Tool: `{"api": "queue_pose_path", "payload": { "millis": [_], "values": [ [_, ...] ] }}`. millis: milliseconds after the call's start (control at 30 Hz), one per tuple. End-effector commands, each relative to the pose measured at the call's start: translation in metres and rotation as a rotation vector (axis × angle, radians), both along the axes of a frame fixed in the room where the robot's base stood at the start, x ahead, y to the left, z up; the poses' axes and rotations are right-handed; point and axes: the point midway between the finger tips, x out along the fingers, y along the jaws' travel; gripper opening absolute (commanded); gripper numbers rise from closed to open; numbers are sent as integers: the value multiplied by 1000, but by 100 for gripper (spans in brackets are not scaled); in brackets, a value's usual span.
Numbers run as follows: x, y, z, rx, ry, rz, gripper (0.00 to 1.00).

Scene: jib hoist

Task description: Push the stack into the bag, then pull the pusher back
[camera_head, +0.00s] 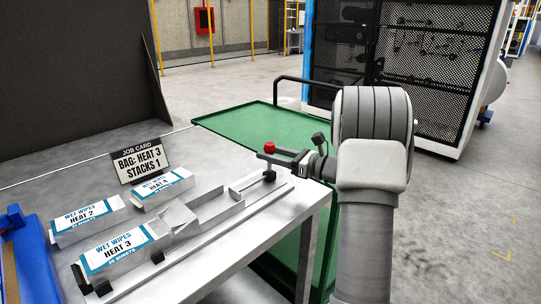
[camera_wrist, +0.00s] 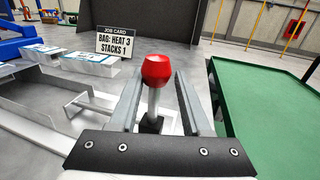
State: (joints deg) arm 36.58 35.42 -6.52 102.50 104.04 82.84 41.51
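The pusher's red knob (camera_head: 270,147) stands on an upright post at the right end of a metal channel (camera_head: 207,218). My gripper (camera_head: 271,158) is at the knob from the right. In the wrist view the red knob (camera_wrist: 157,70) and its pale post stand between my two fingers (camera_wrist: 158,95), with gaps visible on both sides; the fingers look open. The HEAT 3 wet wipes bag (camera_head: 118,248) lies at the channel's left end, its flared mouth facing the channel. I cannot make out a stack in the channel. The job card (camera_head: 141,160) reads "BAG: HEAT 3, STACKS 1".
Bags marked HEAT 2 (camera_head: 88,218) and HEAT 4 (camera_head: 162,188) lie behind the channel. A blue machine part (camera_head: 25,250) is at the left edge. A green cart (camera_head: 245,125) stands beyond the table's right edge. A dark panel (camera_head: 75,65) stands behind.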

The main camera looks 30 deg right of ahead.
Motion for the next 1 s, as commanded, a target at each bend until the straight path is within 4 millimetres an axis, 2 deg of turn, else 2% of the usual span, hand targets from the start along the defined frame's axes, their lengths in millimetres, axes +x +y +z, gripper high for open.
{"api": "queue_pose_path", "payload": {
  "millis": [167,267,800,1000],
  "values": [
    [-3,-2,-2,1,4,0,47],
    [-13,-9,-1,0,5,-2,47],
    [-117,-77,0,1,2,-5,47],
    [-139,-91,0,1,1,-2,47]
  ]
}}
